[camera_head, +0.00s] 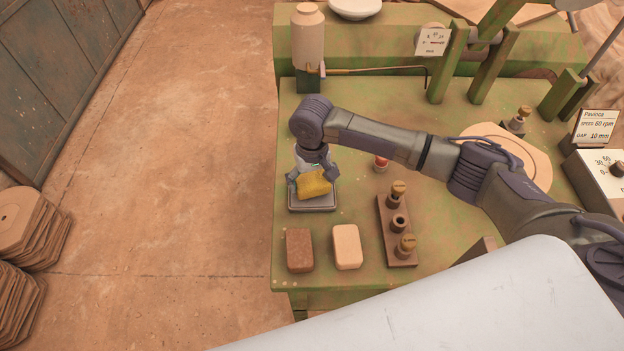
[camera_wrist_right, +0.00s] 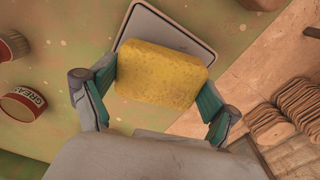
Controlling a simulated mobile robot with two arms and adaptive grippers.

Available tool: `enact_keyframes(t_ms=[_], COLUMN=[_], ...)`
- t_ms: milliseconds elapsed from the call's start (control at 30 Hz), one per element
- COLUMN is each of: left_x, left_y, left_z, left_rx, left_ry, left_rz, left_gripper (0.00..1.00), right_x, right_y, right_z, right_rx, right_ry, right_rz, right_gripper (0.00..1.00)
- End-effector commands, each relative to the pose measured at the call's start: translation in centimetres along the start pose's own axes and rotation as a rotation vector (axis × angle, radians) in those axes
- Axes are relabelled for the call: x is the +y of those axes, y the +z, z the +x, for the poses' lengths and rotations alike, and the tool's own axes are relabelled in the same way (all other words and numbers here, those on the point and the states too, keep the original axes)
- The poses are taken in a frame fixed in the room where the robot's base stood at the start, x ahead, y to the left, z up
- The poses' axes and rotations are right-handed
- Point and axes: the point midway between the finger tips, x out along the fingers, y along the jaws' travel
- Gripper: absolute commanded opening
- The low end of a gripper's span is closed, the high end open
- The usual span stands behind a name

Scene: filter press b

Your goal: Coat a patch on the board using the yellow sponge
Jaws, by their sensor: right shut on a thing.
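My right gripper (camera_head: 311,181) is shut on the yellow sponge (camera_head: 315,182) and holds it over a small grey tray (camera_head: 312,208). I cannot tell whether the sponge touches the tray. A pale tan board (camera_head: 537,166) lies on the green bench to the right, partly hidden behind my right arm. My left gripper is not in view.
A brown block (camera_head: 299,250) and a cream block (camera_head: 347,246) lie in front of the tray. A rack (camera_head: 402,257) with knobbed pieces stands beside them. A grease tin (camera_wrist_right: 22,103) is near the tray. A tan bottle (camera_head: 308,40) stands at the back left.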

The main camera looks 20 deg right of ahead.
Motion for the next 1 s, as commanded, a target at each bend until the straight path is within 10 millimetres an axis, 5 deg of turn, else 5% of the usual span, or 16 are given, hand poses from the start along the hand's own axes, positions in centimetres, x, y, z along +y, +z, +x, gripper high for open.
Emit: enact_keyframes(t_ms=[1000], left_x=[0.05], left_y=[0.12], left_z=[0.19], left_rx=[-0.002], left_ry=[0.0], left_rz=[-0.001], left_gripper=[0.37], right_x=[0.01], right_y=[0.01], right_z=[0.85], right_rx=[0.0], right_ry=[0.0], right_rz=[0.001], right_gripper=[0.6])
